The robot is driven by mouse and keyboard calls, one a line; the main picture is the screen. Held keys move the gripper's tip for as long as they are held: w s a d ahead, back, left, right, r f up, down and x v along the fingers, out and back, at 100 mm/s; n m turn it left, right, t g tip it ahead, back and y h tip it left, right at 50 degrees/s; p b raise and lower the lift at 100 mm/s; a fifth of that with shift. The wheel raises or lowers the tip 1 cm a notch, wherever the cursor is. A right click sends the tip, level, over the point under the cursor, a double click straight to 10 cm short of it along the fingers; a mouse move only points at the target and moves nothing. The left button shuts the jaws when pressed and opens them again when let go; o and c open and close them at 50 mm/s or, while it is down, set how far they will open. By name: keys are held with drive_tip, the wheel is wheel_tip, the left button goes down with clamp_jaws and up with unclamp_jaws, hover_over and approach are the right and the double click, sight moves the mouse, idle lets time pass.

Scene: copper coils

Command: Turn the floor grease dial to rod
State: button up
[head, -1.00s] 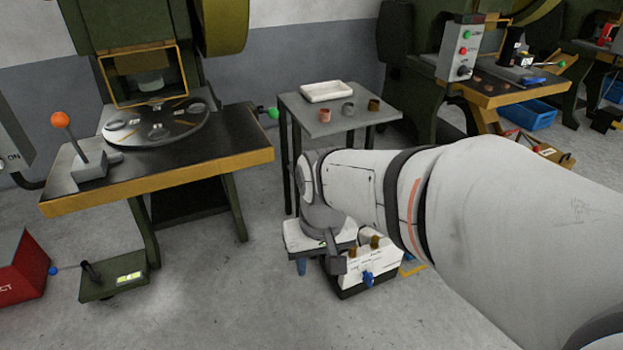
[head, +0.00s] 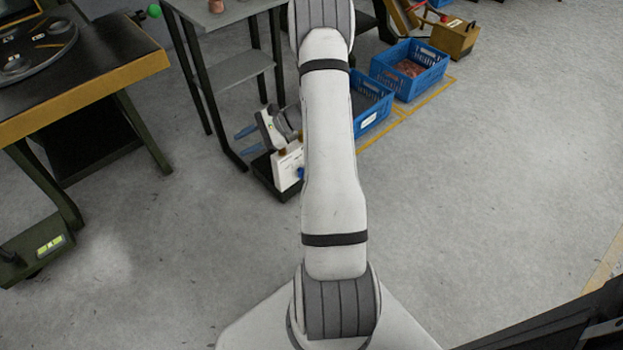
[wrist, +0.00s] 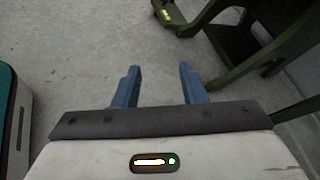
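The floor grease unit, a white box on a black base (head: 289,167), stands on the floor beside the grey table's legs in the head view. A small blue part that looks like its dial shows at its right edge (head: 301,173). My arm covers its right side, and the dial's setting and labels cannot be read. My gripper (head: 246,141) is just left of and above the box, its blue fingers pointing left, away from it. In the wrist view my gripper (wrist: 159,78) is open and empty over bare floor. The grease unit does not show there.
A grey table (head: 222,18) with dark legs stands behind the box. Blue crates (head: 409,68) lie right of my arm. A press bench (head: 85,75) and green pedal box (head: 38,247) are at left; the pedal box also shows in the wrist view (wrist: 170,17). Floor at right is clear.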

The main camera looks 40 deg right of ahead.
drive_tip(key=d+f+m+t+h+b, duration=0.15)
drive_tip(key=d+f+m+t, duration=0.25)
drive_tip(key=d+f, duration=0.4)
drive_tip(key=d+f+m+t+h+b, duration=0.15)
drive_tip(key=d+f+m+t, duration=0.35)
drive_tip(key=f, duration=0.6)
drive_tip(key=s+d+f+m+t+h+b, duration=0.1)
drive_tip(key=s+d+f+m+t+h, duration=0.15)
drive_tip(key=d+f+m+h, duration=0.4)
drive_tip(key=s+d+f+m+t+h+b, duration=0.15)
drive_tip(key=s+d+f, duration=0.25)
drive_tip(key=f, duration=0.6)
drive_tip(key=w+b, duration=0.3)
drive_tip(key=w, duration=0.4)
drive_tip(key=shift+w+a, duration=0.15)
drive_tip(key=shift+a, duration=0.25)
drive_tip(key=shift+f, duration=0.1)
